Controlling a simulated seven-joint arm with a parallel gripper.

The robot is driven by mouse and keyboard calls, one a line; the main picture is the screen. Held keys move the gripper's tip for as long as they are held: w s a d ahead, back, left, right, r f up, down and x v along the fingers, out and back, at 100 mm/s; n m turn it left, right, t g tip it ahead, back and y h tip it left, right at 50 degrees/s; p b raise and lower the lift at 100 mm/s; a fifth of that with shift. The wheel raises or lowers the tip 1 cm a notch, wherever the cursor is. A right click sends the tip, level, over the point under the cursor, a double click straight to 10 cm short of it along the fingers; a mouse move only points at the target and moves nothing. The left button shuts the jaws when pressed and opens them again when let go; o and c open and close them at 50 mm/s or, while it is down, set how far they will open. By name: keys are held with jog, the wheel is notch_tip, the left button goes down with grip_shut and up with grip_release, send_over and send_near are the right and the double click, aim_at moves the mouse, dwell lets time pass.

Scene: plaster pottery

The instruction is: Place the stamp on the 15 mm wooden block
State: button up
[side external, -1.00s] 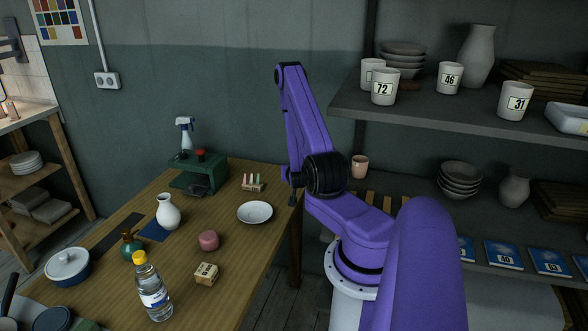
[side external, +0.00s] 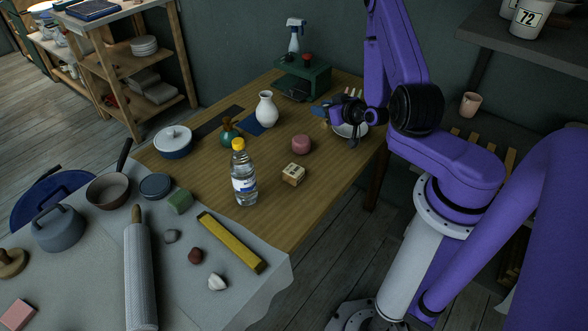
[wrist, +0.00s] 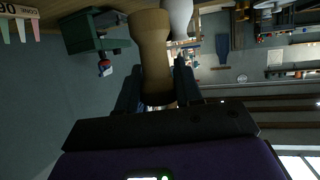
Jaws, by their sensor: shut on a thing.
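A tan, waisted wooden piece, which I take as the stamp (wrist: 150,58), is between the fingers of my gripper (side external: 326,111) in the wrist view. My gripper is shut on it. In the side view the stamp is too small and dark to make out. A small wooden block (side external: 293,174) with a pale label lies on the table's right front part; its number is too small to read surely. My gripper is above the table, behind and right of the block, near the white dish, apart from the block.
A pink round pot (side external: 301,144) is just behind the block, and a water bottle (side external: 244,178) stands left of it. A white dish (side external: 350,131) is under my wrist. A white vase (side external: 266,110) and a green box (side external: 304,80) are farther back.

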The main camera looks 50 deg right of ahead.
jog(key=w+a+n+y, duration=0.1)
jog(key=a+n+y, duration=0.65)
jog(key=a, duration=0.85)
send_over(288, 168)
jog(key=shift+g+y, duration=0.25)
jog(key=shift+g, duration=0.05)
jog(key=shift+s+f, duration=0.1)
jog(key=shift+f, duration=3.45)
jog(key=shift+f, duration=0.1)
jog(key=o, duration=1.1)
jog(key=v, duration=0.7)
jog(key=shift+s+r, duration=0.25)
